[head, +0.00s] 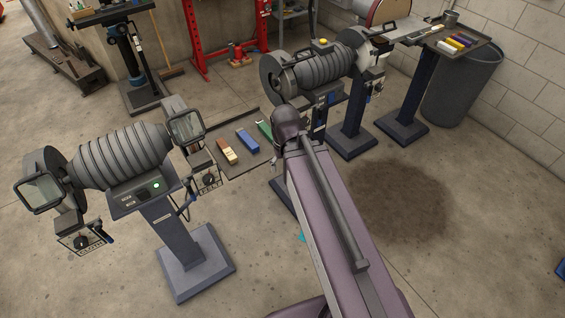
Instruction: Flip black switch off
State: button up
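A ribbed grey grinding or buffing machine (120,157) stands on a dark blue pedestal at the left. Its front control panel (128,201) carries small dark controls and a lit green light (156,185). Which of these is the black switch is too small to tell. Black round knobs also sit on the label plates below each end of the machine, one at the left (81,242) and one at the right (208,180). My arm reaches up through the middle of the view, to the right of this machine. My gripper is not in view.
A second ribbed machine (323,68) stands behind my arm, partly hidden by it. A floor tray (242,168) with brown, blue and green blocks lies between the machines. A dark bin (462,88) stands at the back right. Stained floor (400,200) at the right is clear.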

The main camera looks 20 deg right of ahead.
aim_at(143, 195)
jog(key=u, duration=3.8)
jog(key=i, duration=0.05)
jog(key=z, duration=2.6)
